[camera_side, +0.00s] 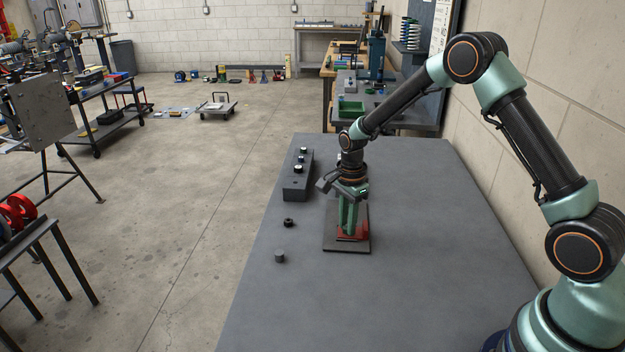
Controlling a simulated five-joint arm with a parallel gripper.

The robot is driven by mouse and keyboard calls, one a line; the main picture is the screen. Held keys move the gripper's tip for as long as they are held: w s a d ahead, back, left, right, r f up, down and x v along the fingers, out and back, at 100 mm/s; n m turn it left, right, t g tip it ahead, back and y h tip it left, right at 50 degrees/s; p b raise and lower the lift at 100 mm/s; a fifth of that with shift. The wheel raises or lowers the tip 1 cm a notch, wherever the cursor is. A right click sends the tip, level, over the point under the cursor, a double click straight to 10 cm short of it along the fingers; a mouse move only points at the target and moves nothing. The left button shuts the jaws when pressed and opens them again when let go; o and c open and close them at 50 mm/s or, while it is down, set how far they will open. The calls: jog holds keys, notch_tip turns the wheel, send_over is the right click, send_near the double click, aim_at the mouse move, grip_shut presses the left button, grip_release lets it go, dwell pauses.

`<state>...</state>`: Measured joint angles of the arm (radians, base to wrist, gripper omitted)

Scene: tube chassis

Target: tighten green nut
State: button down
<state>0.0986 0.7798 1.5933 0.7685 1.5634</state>
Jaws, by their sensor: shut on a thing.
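My gripper (346,188) points down over the work at the middle of the table. It is shut at the top of a green upright part (348,217). That part stands on a red base (352,238) on a dark flat plate (346,247). The green nut is not clearly visible as a separate thing. The jaws and wrist cover the top of the upright part, where they are closed.
A dark block (297,188) with several small round pieces on top stands left of the plate. A small black ring-like piece (288,222) and a small grey cylinder (280,257) lie on the grey table (420,290). The table's right and front areas are clear.

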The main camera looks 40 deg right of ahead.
jog(key=m, duration=0.3)
jog(key=shift+m, duration=0.4)
jog(key=m, duration=0.3)
jog(key=c, duration=0.6)
grip_release()
jog(key=shift+c, duration=0.2)
notch_tip(320, 180, up, 12)
